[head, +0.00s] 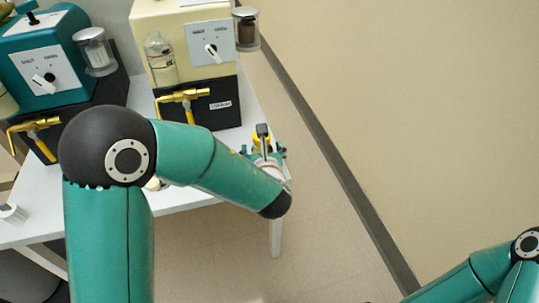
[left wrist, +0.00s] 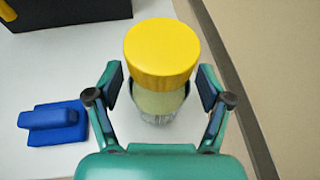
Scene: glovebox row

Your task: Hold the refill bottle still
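The refill bottle (left wrist: 160,104) stands on the white table in the left wrist view, with a wide ribbed yellow cap (left wrist: 160,52) and a clear body holding pale contents. My left gripper (left wrist: 160,92) has one finger on each side of the bottle, just below the cap. The fingers are open, with narrow gaps visible beside the body. In the head view my left gripper (head: 265,150) is at the table's right edge, and the arm hides most of the bottle. My right arm enters at the lower right; its gripper is out of frame.
A blue block with a raised grip (left wrist: 54,123) lies left of the bottle. A cream box (head: 185,30) and a teal box (head: 40,60) with brass taps stand at the back. The table's right edge is close, with floor and wall beyond.

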